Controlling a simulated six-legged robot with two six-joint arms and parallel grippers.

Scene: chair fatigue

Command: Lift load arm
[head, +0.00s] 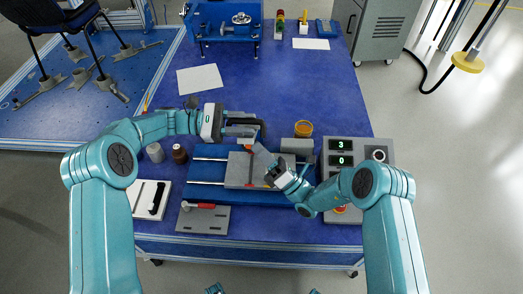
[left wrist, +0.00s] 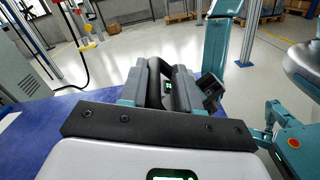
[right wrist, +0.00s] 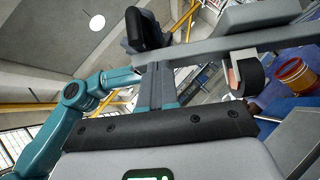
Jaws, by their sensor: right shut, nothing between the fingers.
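I cannot tell for sure which part is the load arm. A grey plate (head: 238,172) sits on the blue fixture (head: 206,172) with metal rails, in the middle of the table's near half. My left gripper (head: 258,129) is above the plate's far edge, pointing right. In the left wrist view, its fingers (left wrist: 168,88) stand apart with a narrow, empty-looking gap. My right gripper (head: 260,153) is shut and empty, just above the plate and close below the left gripper. In the right wrist view, its fingers (right wrist: 155,75) are together and a grey bar passes close by them.
A red-handled lever (head: 200,205) lies on a grey plate at front left. A yellow-orange container (head: 303,128) and a control panel (head: 376,172) are to the right. The table's far middle is mostly clear.

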